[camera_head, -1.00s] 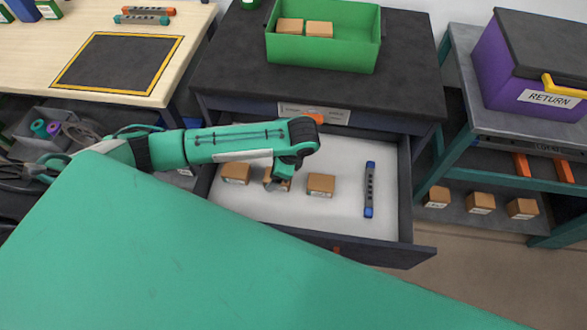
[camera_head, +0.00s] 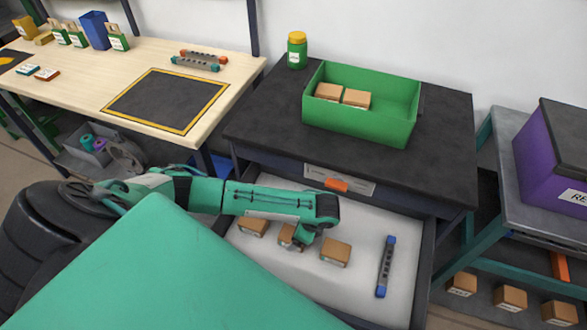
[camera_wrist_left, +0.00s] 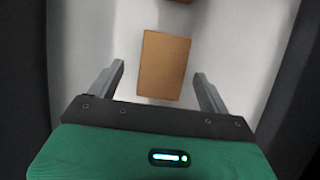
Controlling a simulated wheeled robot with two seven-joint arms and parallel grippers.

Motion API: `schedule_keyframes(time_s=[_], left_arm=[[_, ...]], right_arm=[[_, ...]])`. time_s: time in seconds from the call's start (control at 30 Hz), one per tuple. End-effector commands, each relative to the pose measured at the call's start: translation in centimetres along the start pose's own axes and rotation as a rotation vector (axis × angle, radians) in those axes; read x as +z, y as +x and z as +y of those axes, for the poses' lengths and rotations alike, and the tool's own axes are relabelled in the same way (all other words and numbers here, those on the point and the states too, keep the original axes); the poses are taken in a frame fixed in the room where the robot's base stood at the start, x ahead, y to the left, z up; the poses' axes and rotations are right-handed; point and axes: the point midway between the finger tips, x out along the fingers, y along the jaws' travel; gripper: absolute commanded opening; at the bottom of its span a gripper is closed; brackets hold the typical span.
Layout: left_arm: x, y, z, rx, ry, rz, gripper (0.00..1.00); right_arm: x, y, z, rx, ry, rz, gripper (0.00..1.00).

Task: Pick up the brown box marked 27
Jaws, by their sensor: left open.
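Three small brown boxes lie in a row in the open drawer (camera_head: 300,287): a left box (camera_head: 253,227), a middle box (camera_head: 286,238) and a right box (camera_head: 336,252). I cannot read a 27 on any of them. My left gripper (camera_head: 304,244) is over the middle box and partly hides it. In the left wrist view, my left gripper (camera_wrist_left: 160,88) is open, with one finger on each side of a brown box (camera_wrist_left: 161,66), apart from it. My right gripper is not in view.
A blue-ended grey bar (camera_head: 386,266) lies in the drawer at the right. A green bin (camera_head: 358,122) with two brown boxes stands on the dark top above. A purple bin (camera_head: 556,158) and several brown boxes (camera_head: 509,298) are on the shelf unit at right.

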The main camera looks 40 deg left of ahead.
Motion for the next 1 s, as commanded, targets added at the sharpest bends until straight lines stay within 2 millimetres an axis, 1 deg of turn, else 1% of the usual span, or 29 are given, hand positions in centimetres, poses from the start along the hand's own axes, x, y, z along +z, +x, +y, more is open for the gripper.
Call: schedule_keyframes(time_s=[0.03, 0.13, 0.2, 0.3, 0.4, 0.57, 0.6, 0.67, 0.7, 0.83, 1.0], left_arm=[[0.0, 0.7, -0.1, 0.002, 0.0, -0.003, 0.8], [-0.2, 2.1, -0.3, 0.002, 0.0, -0.002, 0.8], [-0.3, 3.2, -0.3, 0.003, 0.0, -0.003, 0.8], [-0.3, 4.2, -0.3, 0.002, 0.0, -0.002, 0.8], [-0.3, 4.5, -0.3, 0.001, 0.0, -0.001, 0.8], [-0.3, 4.5, -0.3, 0.0, 0.0, -0.001, 0.8], [-0.3, 4.5, -0.3, 0.0, 0.0, -0.001, 0.76], [-0.3, 4.5, -0.3, 0.0, 0.0, -0.001, 0.64], [-0.3, 4.5, -0.3, 0.0, 0.0, -0.001, 0.56], [-0.3, 4.5, -0.3, 0.0, 0.0, -0.001, 0.31], [-0.3, 4.5, -0.3, 0.0, 0.0, -0.001, 0.3]], right_arm=[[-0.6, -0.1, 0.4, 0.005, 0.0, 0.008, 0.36], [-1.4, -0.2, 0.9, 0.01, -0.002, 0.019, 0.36], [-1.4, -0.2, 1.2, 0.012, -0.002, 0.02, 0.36], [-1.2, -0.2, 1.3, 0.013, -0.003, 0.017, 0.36], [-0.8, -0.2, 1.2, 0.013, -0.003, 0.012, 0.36], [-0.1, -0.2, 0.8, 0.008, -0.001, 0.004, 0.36], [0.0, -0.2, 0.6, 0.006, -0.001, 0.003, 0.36], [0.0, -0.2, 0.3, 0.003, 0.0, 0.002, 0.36], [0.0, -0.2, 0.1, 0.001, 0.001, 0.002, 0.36], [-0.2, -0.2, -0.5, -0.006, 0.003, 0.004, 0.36], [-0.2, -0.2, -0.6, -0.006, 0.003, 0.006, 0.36]])
